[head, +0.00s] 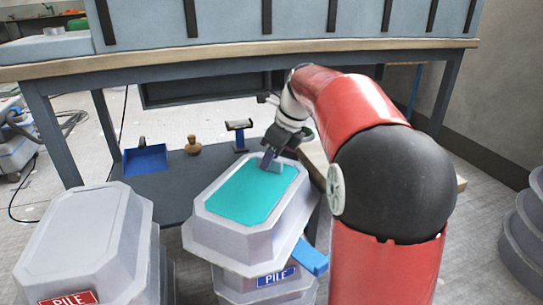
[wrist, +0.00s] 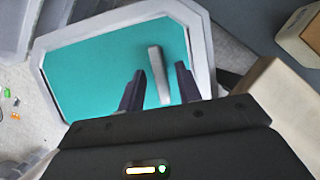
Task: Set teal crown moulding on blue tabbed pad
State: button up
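The teal crown moulding (head: 250,190) is an eight-sided grey mould with a teal top, sitting on a stack in the middle of the head view. It fills the upper part of the wrist view (wrist: 95,70). A grey upright bar (wrist: 158,72) rises from its teal face. My gripper (head: 270,158) is over the far right part of the teal face. In the wrist view its two dark fingers (wrist: 160,70) stand apart on either side of the bar, with gaps showing. A blue tab (head: 312,258) juts out at the stack's right; the rest of that pad is hidden.
A grey mould pile with a red PILE label (head: 68,299) stands at left. The middle stack has a blue PILE label (head: 275,277). A blue dustpan (head: 145,160), wooden knob (head: 193,146) and scraper (head: 239,134) lie behind, under the workbench (head: 250,55). Grey moulds (head: 525,230) stand at right.

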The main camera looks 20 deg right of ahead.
jog(key=p+v, duration=0.3)
jog(key=v, duration=0.9)
jog(key=s+a+f+n+h, duration=0.1)
jog(key=s+a+f+n, duration=0.2)
jog(key=s+n, duration=0.5)
jog(key=s+a+f+n+t+h, duration=0.1)
jog(key=s+a+f+n, duration=0.1)
jog(key=s+f+n, duration=0.4)
jog(key=s+a+f+n+t+h, duration=0.1)
jog(key=s+a+f+n, duration=0.2)
jog(key=s+n, duration=0.7)
notch_tip(320, 180, down, 2)
jog(key=n, duration=0.3)
jog(key=shift+a, duration=0.3)
notch_tip(320, 180, up, 6)
jog(key=p, duration=0.6)
jog(key=shift+r+p, duration=0.15)
jog(key=shift+p, duration=0.25)
